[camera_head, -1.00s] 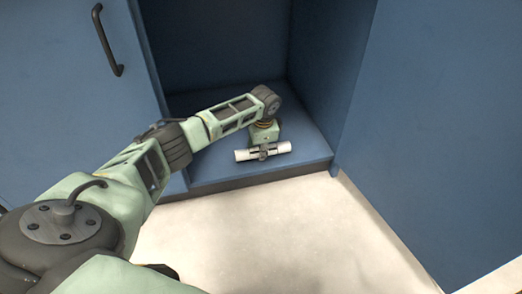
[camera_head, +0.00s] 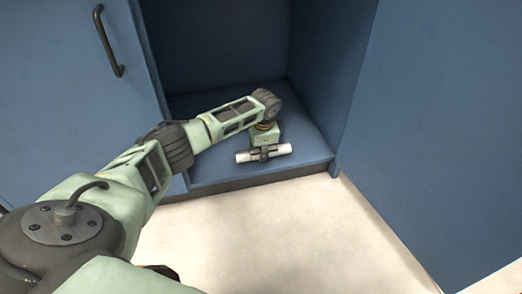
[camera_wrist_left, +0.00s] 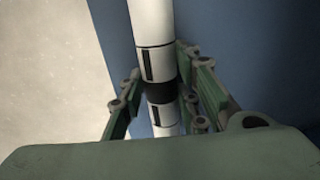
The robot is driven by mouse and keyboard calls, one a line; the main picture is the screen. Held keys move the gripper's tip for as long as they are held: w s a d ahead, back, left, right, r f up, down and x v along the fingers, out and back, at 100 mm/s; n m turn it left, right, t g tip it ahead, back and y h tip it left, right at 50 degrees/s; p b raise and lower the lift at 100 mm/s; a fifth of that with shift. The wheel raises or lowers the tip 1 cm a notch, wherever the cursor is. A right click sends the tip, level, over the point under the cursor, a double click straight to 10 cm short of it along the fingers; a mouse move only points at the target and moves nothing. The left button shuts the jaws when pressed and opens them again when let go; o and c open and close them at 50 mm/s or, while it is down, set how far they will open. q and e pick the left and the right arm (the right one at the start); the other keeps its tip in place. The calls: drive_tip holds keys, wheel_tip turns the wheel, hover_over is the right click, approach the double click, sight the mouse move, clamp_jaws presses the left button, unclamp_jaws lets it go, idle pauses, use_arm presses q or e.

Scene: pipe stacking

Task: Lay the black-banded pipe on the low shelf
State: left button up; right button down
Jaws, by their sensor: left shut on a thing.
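The black-banded pipe (camera_head: 282,149) is white and lies level, crosswise over the front part of the low shelf (camera_head: 215,172). My left gripper (camera_head: 263,153) is shut around the middle of the pipe. In the left wrist view the pipe (camera_wrist_left: 153,25) runs between the two fingers of the gripper (camera_wrist_left: 158,92), with its black band between them. The pipe is at or just above the shelf surface; I cannot tell if it touches. My right gripper does not show.
The shelf is the floor of an open blue cabinet, with a side wall (camera_head: 325,80) at right. A blue door with a dark handle (camera_head: 108,42) is at left. A large blue panel (camera_head: 440,130) stands at right. The pale floor (camera_head: 270,235) in front is clear.

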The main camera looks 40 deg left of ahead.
use_arm(q)
drive_tip(key=shift+f, duration=0.3)
drive_tip(key=o, duration=1.3)
drive_tip(key=r, duration=0.4)
drive_tip(key=s+d+r, duration=0.1)
drive_tip(key=r, duration=0.2)
drive_tip(key=d+r, duration=0.1)
drive_tip(key=r, duration=0.3)
drive_tip(key=shift+s+r, duration=0.25)
drive_tip(key=shift+r, duration=0.1)
